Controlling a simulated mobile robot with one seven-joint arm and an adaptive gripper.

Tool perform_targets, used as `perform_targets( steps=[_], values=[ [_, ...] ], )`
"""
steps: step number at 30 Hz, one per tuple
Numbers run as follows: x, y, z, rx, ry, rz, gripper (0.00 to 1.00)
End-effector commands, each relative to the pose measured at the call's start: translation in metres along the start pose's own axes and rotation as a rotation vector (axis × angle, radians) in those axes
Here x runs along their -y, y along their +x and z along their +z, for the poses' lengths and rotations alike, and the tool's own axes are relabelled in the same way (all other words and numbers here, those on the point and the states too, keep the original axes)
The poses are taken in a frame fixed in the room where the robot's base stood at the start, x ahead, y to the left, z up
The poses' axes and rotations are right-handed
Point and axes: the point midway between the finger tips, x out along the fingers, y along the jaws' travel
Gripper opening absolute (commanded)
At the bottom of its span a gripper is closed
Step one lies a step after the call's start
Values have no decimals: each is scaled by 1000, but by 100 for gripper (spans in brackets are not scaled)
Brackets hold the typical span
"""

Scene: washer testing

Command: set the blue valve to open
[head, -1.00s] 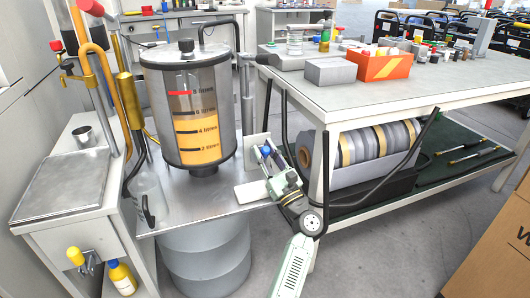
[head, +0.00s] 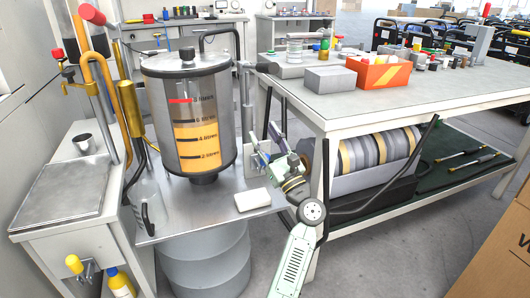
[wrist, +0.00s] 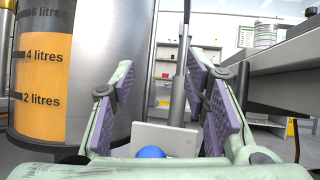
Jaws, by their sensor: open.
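A rounded blue part, which looks like the blue valve (wrist: 150,152), shows low in the wrist view, between the bases of my fingers. Only its top shows, so its handle position cannot be told. A pale upright plate (wrist: 165,138) stands just beyond it. My gripper (head: 268,143) is open, with its purple-padded fingers spread either side of that spot; it also fills the wrist view (wrist: 168,95). Whether the fingers touch the valve cannot be told. In the head view the gripper hides most of the area around the valve.
A clear tank (head: 200,118) with yellow liquid stands close left of my gripper. A white block (head: 252,199) lies on the metal bench top (head: 215,212) below it. A workbench (head: 345,110) with boxes is close on the right, with dark hoses by its leg.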

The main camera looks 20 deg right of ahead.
Motion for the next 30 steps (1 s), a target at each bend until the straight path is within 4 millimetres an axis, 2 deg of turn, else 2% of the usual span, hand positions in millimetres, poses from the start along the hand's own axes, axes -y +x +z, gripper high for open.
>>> perform_targets(
  steps=[1, 6, 15, 19, 23, 27, 30],
  values=[
    [1, 4, 8, 3, -4, 0, 42],
    [3, 12, 20, 0, -1, 0, 42],
    [3, 14, 22, 0, 0, 0, 42],
    [0, 18, 26, -12, -48, 15, 33],
    [-13, 34, 40, -71, -313, 94, 25],
    [-33, 53, 51, -165, -809, 276, 15],
    [-42, 58, 51, -213, -1149, 430, 9]
  ],
)
